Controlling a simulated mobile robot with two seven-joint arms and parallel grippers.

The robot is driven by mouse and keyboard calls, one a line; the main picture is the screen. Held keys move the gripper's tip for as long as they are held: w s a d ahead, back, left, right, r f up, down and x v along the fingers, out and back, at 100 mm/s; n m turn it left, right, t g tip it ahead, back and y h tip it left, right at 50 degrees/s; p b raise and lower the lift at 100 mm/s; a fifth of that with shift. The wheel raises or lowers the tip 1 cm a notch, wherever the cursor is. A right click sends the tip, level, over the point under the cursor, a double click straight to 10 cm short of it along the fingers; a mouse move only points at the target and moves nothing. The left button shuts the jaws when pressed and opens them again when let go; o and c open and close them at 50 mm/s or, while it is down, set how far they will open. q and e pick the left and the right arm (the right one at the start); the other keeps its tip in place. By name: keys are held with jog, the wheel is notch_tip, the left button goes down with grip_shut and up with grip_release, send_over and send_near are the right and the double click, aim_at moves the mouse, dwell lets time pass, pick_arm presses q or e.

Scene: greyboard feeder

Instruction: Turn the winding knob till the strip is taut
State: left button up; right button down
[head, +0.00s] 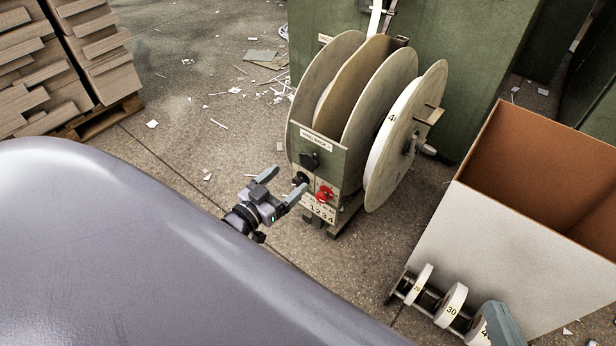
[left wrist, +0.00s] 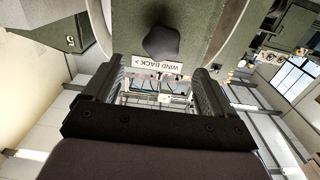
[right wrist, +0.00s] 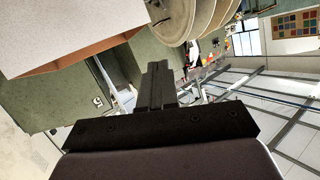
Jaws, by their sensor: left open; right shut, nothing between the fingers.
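The winding knob (head: 309,160) is dark and sits on the green panel of the reel stand, below a "WIND BACK" label (head: 317,141). In the left wrist view the dark knob (left wrist: 161,41) and the label (left wrist: 157,66) are ahead of my fingers. My left gripper (head: 289,183) is open and empty, a little below and left of the knob, apparently apart from it. A white strip (head: 375,18) rises from the reels to the green machine; I cannot tell whether it is taut. My right gripper (right wrist: 158,75) is shut and empty, with the reels beyond it.
An open box (head: 540,235) and small numbered rolls (head: 450,305) are right. Stacked board (head: 40,75) is at upper left. Paper scraps litter the floor.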

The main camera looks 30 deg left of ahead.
aim_at(307, 162)
pick_arm(q)
jog(key=w+b, duration=0.2)
jog(key=w, duration=0.3)
jog(key=shift+w+d+f, duration=0.1)
jog(key=shift+w+f, duration=0.05)
jog(key=shift+w, duration=0.15)
jog(key=shift+w+d+b, duration=0.1)
jog(key=shift+w+b, duration=0.45)
jog(key=shift+w, duration=0.3)
pick_arm(e)
jog(key=shift+s+d+r+n+t+h, duration=0.1)
jog(key=shift+s+d+n+t+h, duration=0.05)
jog(key=shift+d+n+t, duration=0.25)
jog(key=shift+s+d+r+n+t+h, duration=0.1)
jog(key=shift+s+d+n+t+h, duration=0.15)
jog(key=shift+d, duration=0.2)
jog(key=shift+w, duration=0.1)
pick_arm(q)
jog(key=c, duration=1.1)
jog(key=shift+o, duration=0.2)
jog(key=shift+r+m+p, duration=0.2)
jog(key=shift+m+p, duration=0.2)
jog(key=shift+m, duration=0.2)
jog(key=shift+f, duration=0.1)
jog(key=o, duration=1.1)
jog(key=shift+c, duration=0.2)
pick_arm(e)
jog(key=shift+w+a+f+m, duration=0.1)
jog(key=shift+a+f+m, duration=0.1)
jog(key=shift+m, duration=0.05)
